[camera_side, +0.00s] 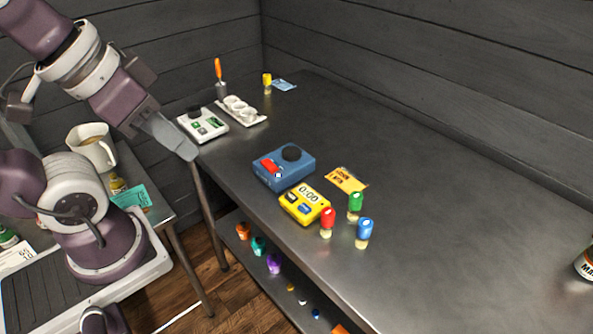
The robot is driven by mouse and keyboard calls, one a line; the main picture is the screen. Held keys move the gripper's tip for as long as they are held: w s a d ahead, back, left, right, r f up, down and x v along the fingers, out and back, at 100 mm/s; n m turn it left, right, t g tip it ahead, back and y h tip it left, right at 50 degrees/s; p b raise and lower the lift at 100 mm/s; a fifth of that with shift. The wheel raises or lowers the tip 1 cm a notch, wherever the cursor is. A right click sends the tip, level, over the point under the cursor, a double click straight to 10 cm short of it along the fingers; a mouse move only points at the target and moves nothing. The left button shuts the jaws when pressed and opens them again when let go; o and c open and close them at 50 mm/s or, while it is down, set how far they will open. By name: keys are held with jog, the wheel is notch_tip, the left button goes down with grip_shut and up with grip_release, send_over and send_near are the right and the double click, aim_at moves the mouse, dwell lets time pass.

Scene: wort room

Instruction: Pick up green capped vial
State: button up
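The green capped vial (355,206) stands upright on the grey metal table (440,230), behind and between a red capped vial (327,222) and a blue capped vial (364,232). My gripper (190,152) is far to the left of the vials, in the air by the table's left edge. It is well apart from the green capped vial. Its fingers are seen edge-on, so I cannot tell whether they are open or shut. I see nothing held in it.
A yellow timer (304,204), a blue device (284,167) and a yellow packet (346,180) lie close to the vials. A white device (202,124) and a white tray (241,111) stand at the back left. The table's right side is mostly clear.

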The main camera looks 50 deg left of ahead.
jog(key=o, duration=0.5)
jog(key=m+g, duration=0.6)
jog(key=m, duration=1)
send_over(355, 205)
jog(key=w, duration=0.1)
jog(key=f, duration=1.6)
jog(key=shift+w+a+f, duration=0.1)
jog(key=shift+a+f, duration=0.05)
jog(key=shift+a, duration=0.25)
notch_tip(355, 205, down, 8)
jog(key=shift+r, duration=0.15)
